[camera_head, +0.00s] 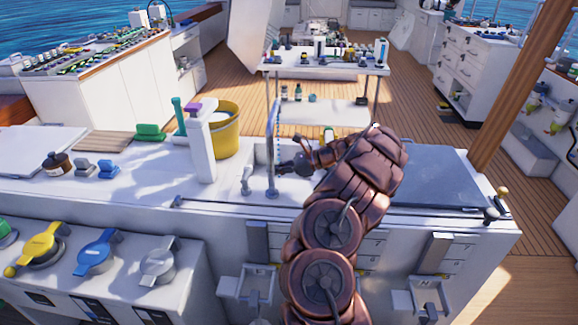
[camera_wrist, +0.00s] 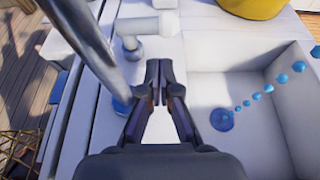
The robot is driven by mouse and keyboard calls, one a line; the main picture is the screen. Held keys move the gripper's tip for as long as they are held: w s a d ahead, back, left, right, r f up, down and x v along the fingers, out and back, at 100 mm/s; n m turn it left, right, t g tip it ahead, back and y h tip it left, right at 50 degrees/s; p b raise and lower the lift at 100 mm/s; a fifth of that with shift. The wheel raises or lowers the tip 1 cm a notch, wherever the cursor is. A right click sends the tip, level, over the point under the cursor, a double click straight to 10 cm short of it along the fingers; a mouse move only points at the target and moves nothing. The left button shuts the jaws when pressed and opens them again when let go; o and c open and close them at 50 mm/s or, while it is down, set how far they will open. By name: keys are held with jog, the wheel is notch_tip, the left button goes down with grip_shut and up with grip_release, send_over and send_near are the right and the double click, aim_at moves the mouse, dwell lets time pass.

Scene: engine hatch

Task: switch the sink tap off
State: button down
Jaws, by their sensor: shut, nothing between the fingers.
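The sink tap is a tall, curved grey spout (camera_head: 271,150) at the front edge of the sink; its pipe also crosses the upper left of the wrist view (camera_wrist: 82,35). A string of blue drops (camera_wrist: 257,96) runs down to a blue round patch in the white basin (camera_wrist: 265,140). A small pale tap lever (camera_head: 246,178) stands left of the spout. It shows in the wrist view (camera_wrist: 140,27), just beyond my fingertips, with a visible gap. My gripper (camera_head: 284,168) is shut and empty, close beside the spout and over the basin's edge (camera_wrist: 158,82).
Green, blue and brown items lie farther left on the counter. A grey-blue panel (camera_head: 430,175) covers the counter's right. Lever controls (camera_head: 97,250) are at the front left.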

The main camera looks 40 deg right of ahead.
aim_at(251, 171)
jog(key=shift+w+a+r+p, duration=0.15)
jog(key=shift+w+a+p, duration=0.2)
jog(key=shift+w+a, duration=1.4)
